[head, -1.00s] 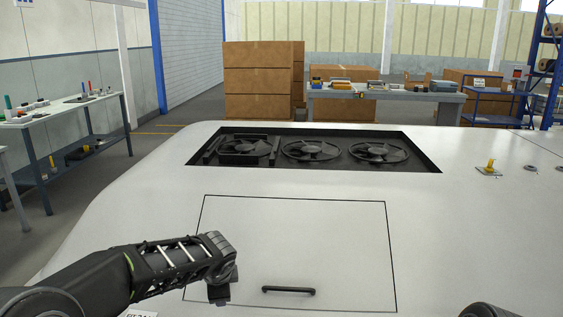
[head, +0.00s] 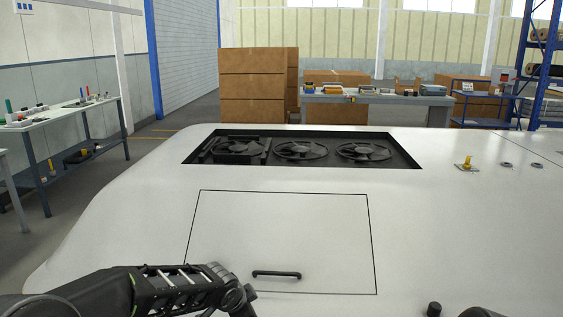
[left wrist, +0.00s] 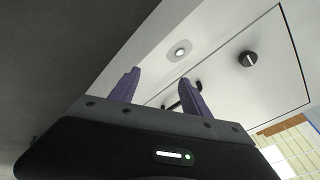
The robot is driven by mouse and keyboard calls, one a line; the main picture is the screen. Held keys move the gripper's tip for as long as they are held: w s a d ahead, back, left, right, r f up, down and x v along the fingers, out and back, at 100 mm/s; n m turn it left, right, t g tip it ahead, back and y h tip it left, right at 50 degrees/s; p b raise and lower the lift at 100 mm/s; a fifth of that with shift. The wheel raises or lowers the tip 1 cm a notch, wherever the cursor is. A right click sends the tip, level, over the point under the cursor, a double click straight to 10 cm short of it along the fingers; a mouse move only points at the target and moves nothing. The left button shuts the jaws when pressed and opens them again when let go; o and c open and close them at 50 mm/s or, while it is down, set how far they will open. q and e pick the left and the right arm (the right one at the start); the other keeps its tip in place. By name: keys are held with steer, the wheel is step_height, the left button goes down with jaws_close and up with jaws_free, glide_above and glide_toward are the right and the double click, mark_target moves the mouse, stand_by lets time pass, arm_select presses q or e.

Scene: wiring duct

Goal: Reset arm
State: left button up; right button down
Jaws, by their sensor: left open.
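My left arm reaches in from the lower left of the head view, its wrist over the lower-left edge of the outlined panel (head: 285,225). A black bar handle (head: 276,274) is on the lower part of the panel, to the right of my left wrist. It is partly hidden behind a finger in the left wrist view (left wrist: 172,106). I do not see my right gripper.
The white housing (head: 130,215) fills the foreground, with a recess (head: 408,164) holding black fans behind the panel. A dark knob (head: 433,309) is at the bottom edge. A yellow-topped fitting (head: 466,163) stands at right. Workbenches and cardboard boxes (head: 252,85) are farther off.

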arm_select(q)
steer(key=s+d+f+n+g+h+p, duration=0.1)
steer(key=s+d+f+n, duration=0.2)
steer(key=s+f, duration=0.35)
steer(key=s+d+f+n+g+h+p, duration=0.1)
steer(key=s+d+f+n+h, duration=0.15)
steer(key=s+f, duration=0.35)
steer(key=s+a+f+n+g+p, duration=0.1)
steer(key=s+f+n, duration=0.2)
steer(key=s, duration=0.4)
steer(key=s+a+f+n+g+p, duration=0.1)
steer(key=s+f, duration=0.3)
steer(key=s, duration=0.4)
steer(key=s+a+f+n+g+y+p, duration=0.1)
steer(key=s+f+n, duration=0.3)
steer(key=s, duration=0.4)
steer(key=shift+a+n+g+p, duration=0.35)
steer(key=shift+a+g+p, duration=0.15)
steer(key=shift+a, duration=0.1)
